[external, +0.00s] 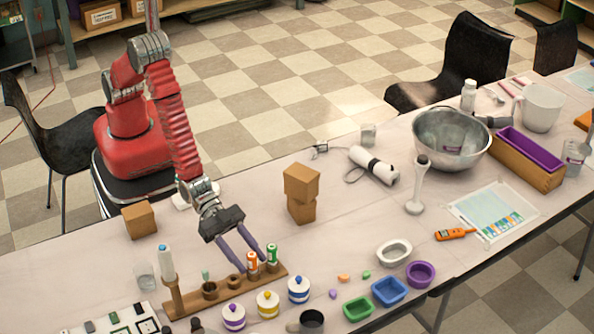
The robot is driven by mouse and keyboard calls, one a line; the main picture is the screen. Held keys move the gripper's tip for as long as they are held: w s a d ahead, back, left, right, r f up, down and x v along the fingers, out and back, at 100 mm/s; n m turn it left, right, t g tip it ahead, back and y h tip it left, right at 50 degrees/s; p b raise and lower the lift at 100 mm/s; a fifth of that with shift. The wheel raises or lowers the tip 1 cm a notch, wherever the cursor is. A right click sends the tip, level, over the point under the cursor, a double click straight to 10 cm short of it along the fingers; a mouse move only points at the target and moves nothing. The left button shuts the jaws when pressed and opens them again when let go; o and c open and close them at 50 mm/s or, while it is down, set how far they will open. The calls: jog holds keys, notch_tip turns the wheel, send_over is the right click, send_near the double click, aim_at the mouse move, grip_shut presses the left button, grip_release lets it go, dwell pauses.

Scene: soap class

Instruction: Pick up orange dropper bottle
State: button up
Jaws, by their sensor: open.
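The orange dropper bottle (252,262) has an orange and white body and stands in a hole of the wooden rack (222,297) on the table. A green and white bottle (272,254) stands in the rack just right of it. My gripper (254,258) reaches down from the upper left with its two purple fingers apart. The fingertips are close to the orange bottle, near its upper part. I cannot tell whether they touch it or are around it.
Striped lidded jars (268,304) stand in front of the rack. Stacked wooden blocks (301,193) are behind it to the right. A clear glass (146,276) stands left of the rack. Table between blocks and soap molds (394,253) is mostly clear.

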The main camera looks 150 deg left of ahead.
jog(key=shift+x, duration=1.15)
jog(key=shift+c, duration=0.4)
grip_shut()
